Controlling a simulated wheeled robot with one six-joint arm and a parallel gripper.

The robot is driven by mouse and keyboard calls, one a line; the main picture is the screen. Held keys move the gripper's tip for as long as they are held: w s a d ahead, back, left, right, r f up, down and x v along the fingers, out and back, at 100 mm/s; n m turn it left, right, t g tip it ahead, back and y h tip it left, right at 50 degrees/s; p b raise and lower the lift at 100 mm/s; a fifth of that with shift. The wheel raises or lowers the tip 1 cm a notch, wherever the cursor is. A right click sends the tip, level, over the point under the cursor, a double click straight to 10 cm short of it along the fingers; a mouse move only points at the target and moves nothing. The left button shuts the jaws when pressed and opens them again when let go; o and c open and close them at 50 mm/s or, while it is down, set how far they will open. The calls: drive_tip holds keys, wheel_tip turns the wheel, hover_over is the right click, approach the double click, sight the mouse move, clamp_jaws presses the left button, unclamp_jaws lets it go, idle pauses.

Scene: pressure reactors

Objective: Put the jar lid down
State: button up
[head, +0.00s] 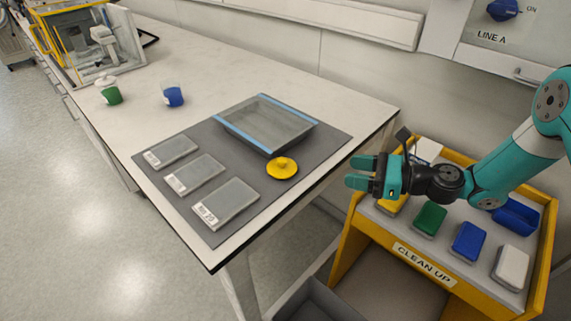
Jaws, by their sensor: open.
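A round yellow lid (282,168) with a small raised knob lies on the dark grey mat (225,233), just in front of the clear tray with blue edges. It looks like the jar lid. My gripper (357,172) is open and empty, with its teal fingers pointing left. It is to the right of the lid and apart from it, past the table's right edge and over the cart. No jar without a lid can be made out.
The clear tray (268,122) and several labelled flat boxes (226,203) lie on the mat. Green (110,93) and blue (173,95) containers stand farther back. The yellow cart (346,247) holds coloured blocks below my arm. The table's back middle is clear.

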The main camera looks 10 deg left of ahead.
drive_tip(key=p, duration=0.2)
approach(289, 168)
drive_tip(key=a, duration=0.3)
drive_tip(key=a+r, duration=0.1)
drive_tip(key=shift+w+a+r, duration=0.15)
drive_tip(key=shift+w+a, duration=0.1)
drive_tip(key=shift+w, duration=0.1)
drive_tip(key=shift+w+a+p, duration=0.15)
drive_tip(key=shift+a+p, duration=0.35)
drive_tip(key=shift+a, duration=0.9)
drive_tip(key=shift+w+a+p, duration=0.15)
drive_tip(key=shift+a+p, duration=0.3)
drive_tip(key=shift+a, duration=0.9)
drive_tip(key=c, duration=1)
